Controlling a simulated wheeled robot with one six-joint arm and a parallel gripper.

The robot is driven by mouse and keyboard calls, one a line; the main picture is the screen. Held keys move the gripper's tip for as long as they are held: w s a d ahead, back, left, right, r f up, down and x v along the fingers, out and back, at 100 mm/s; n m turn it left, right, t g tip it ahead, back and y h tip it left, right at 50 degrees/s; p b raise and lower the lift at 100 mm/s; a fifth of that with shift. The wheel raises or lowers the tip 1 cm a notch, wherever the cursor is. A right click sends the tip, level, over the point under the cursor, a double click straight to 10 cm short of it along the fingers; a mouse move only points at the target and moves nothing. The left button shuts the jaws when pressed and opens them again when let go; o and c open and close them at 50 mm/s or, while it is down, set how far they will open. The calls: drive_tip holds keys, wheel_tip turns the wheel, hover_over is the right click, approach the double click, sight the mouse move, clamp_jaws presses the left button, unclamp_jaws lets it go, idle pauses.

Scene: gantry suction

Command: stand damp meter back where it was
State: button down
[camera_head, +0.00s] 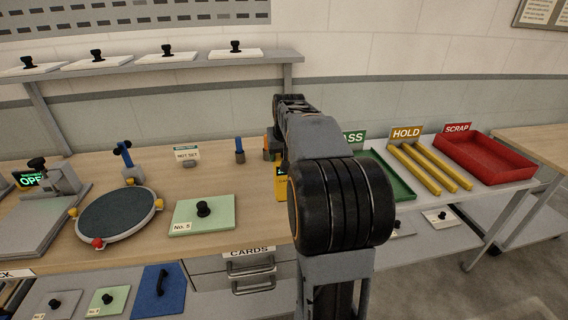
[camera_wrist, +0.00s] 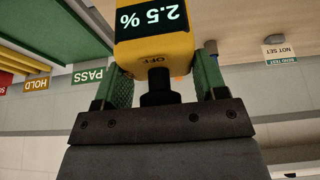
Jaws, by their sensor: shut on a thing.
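The damp meter (camera_wrist: 155,45) is a yellow body with a dark display reading 2.5 % and the word OFF, upside down in the wrist view. A black stem (camera_wrist: 158,84) sits at its end nearest my gripper. My gripper (camera_wrist: 163,80) has its green-padded fingers on either side of this end and is shut on the meter. In the head view only a yellow strip of the meter (camera_head: 281,186) shows left of my arm, over the bench. My arm hides the rest and my fingers. Whether the meter touches the bench cannot be told.
Right are the green PASS tray (camera_head: 403,190), yellow HOLD rails (camera_head: 428,168) and red SCRAP tray (camera_head: 487,157).

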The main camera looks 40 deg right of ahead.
sight(284, 178)
drive_tip(key=shift+w+d+f, duration=0.15)
drive_tip(key=shift+d+f, duration=0.05)
drive_tip(key=shift+f, duration=0.15)
drive_tip(key=shift+w+d+f, duration=0.1)
drive_tip(key=shift+f, duration=1.5)
drive_tip(key=shift+f, duration=0.2)
drive_tip(key=shift+c, duration=0.8)
unclamp_jaws()
